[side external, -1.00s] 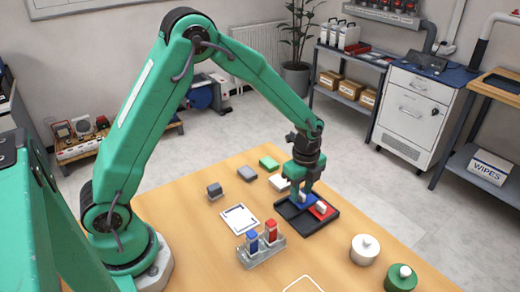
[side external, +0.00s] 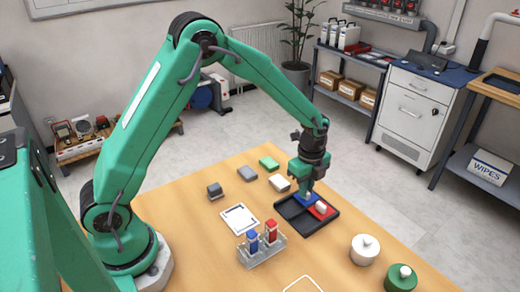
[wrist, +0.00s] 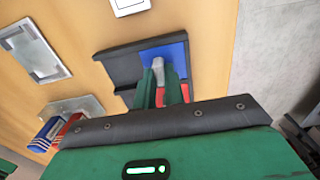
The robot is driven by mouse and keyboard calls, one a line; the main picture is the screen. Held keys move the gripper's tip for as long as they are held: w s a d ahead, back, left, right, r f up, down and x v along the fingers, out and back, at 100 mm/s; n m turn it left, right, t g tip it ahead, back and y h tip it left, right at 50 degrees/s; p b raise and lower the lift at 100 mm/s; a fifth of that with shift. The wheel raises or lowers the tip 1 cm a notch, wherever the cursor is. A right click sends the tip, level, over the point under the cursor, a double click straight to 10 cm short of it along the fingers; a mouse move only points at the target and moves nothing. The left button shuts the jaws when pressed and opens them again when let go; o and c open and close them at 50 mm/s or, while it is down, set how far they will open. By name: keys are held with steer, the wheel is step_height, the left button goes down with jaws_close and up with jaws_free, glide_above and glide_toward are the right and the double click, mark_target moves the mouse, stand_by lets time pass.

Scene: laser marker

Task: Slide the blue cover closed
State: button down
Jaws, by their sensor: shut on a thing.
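The black tray (side external: 291,211) lies on the table; its dark bare part also shows in the wrist view (wrist: 117,66). The blue cover (wrist: 174,50) lies on the tray, at its far side in the side external view (side external: 299,196). My gripper (side external: 307,192) reaches down to it, shut on the pale handle (wrist: 158,66) of the blue cover. The green fingers hide part of the handle and cover. A red cover (side external: 316,211) with its own pale handle lies beside the blue cover, mostly hidden in the wrist view.
A clear rack (side external: 262,252) with a blue and a red item stands nearer the camera. A white-framed plate (side external: 239,219) lies left of the tray. White (side external: 364,249) and green (side external: 400,278) lidded pots stand at right. Small blocks (side external: 247,173) lie behind.

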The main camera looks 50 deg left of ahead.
steer(key=shift+w, duration=0.3)
steer(key=c, duration=1.5)
jaws_free()
steer(key=shift+o, duration=0.2)
steer(key=shift+s, duration=0.1)
steer(key=shift+r, duration=0.15)
step_height(320, 180, up, 7)
steer(key=shift+r, duration=0.3)
